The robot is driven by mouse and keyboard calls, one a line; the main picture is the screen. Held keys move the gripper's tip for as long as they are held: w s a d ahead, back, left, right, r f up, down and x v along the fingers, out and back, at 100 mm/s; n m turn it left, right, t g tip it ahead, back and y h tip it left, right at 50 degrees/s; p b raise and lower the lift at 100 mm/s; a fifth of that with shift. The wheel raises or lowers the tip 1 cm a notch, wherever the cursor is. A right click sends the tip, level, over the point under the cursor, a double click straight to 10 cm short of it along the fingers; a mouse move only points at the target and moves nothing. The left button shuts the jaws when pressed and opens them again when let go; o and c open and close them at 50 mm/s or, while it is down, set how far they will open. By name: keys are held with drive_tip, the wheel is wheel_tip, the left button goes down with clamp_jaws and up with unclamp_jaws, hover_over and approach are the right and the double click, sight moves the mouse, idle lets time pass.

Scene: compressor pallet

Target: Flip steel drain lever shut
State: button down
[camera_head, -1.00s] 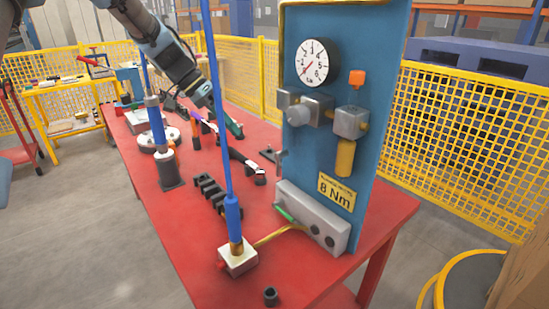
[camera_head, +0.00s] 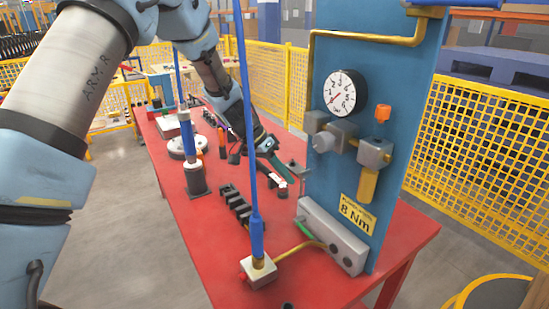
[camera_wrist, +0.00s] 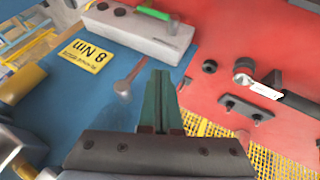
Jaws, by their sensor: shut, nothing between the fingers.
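The steel drain lever (camera_wrist: 128,80) shows in the wrist view as a small grey handle slanting across the blue panel (camera_wrist: 80,100), beside the yellow 8 Nm label (camera_wrist: 84,56). In the head view a small grey lever-like part (camera_head: 299,171) juts out at the panel's left edge. My gripper (camera_wrist: 160,76) has its green fingers together and empty, just right of the lever in the wrist view. Whether they touch it I cannot tell. In the head view my gripper (camera_head: 272,147) is left of the panel, above the red table.
A grey box (camera_head: 334,236) sits at the panel's foot. A gauge (camera_head: 345,93) and valve fittings (camera_head: 374,152) are higher up. A blue hose (camera_head: 246,120) rises in front. A black rack (camera_head: 235,205) and several tools lie on the red table (camera_head: 215,235).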

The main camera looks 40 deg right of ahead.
sight(301, 190)
drive_tip(key=shift+s+d, duration=0.15)
drive_tip(key=shift+s, duration=0.65)
drive_tip(key=shift+s+f+g+b, duration=0.15)
drive_tip(key=shift+f+g+b, duration=0.2)
drive_tip(key=shift+g+b, duration=0.55)
drive_tip(key=s+n+g+h+b, duration=0.1)
drive_tip(key=n+g+b, duration=0.1)
drive_tip(key=g+b, duration=0.2)
drive_tip(key=s+n+g+h+b, duration=0.1)
drive_tip(key=n+g+b, duration=0.1)
drive_tip(key=g+b, duration=0.2)
drive_tip(key=s+n+g+h+b, duration=0.2)
drive_tip(key=g+b, duration=0.2)
drive_tip(key=shift+s+f+g, duration=0.1)
drive_tip(key=shift+f+g, duration=0.1)
drive_tip(key=shift+g, duration=0.2)
drive_tip(key=shift+s+b, duration=0.1)
drive_tip(key=shift+b, duration=0.2)
idle(0.3)
